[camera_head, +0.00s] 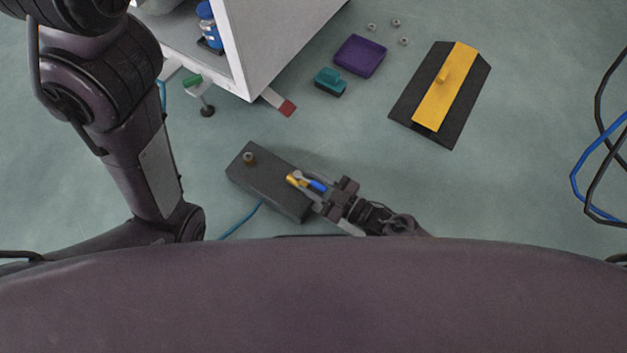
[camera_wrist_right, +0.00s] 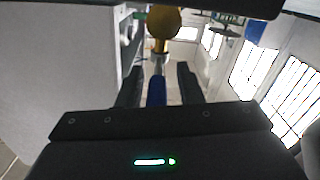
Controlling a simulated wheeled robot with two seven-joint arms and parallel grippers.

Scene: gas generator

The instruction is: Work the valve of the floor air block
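The floor air block (camera_head: 240,172) is a dark box on the floor in the middle of the head view. A brass fitting stands on its far left end. Its valve has a brass body (camera_head: 293,179) and a blue handle (camera_head: 318,186) at the right end. My right gripper (camera_head: 308,187) is at the valve, its fingers on either side of the blue handle. In the right wrist view, the blue handle (camera_wrist_right: 156,91) lies between the two open fingers, with a gap visible on the right side. The brass part (camera_wrist_right: 163,22) is beyond the fingertips. My left arm shows, but its gripper does not.
A white cabinet (camera_head: 270,45) stands beyond the block. A red-tipped piece (camera_head: 287,108), teal block (camera_head: 330,82), purple tray (camera_head: 360,56) and black-and-yellow ramp-like piece (camera_head: 440,95) lie on the floor. A blue hose (camera_head: 241,220) runs from the block. Cables (camera_head: 590,180) lie far right.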

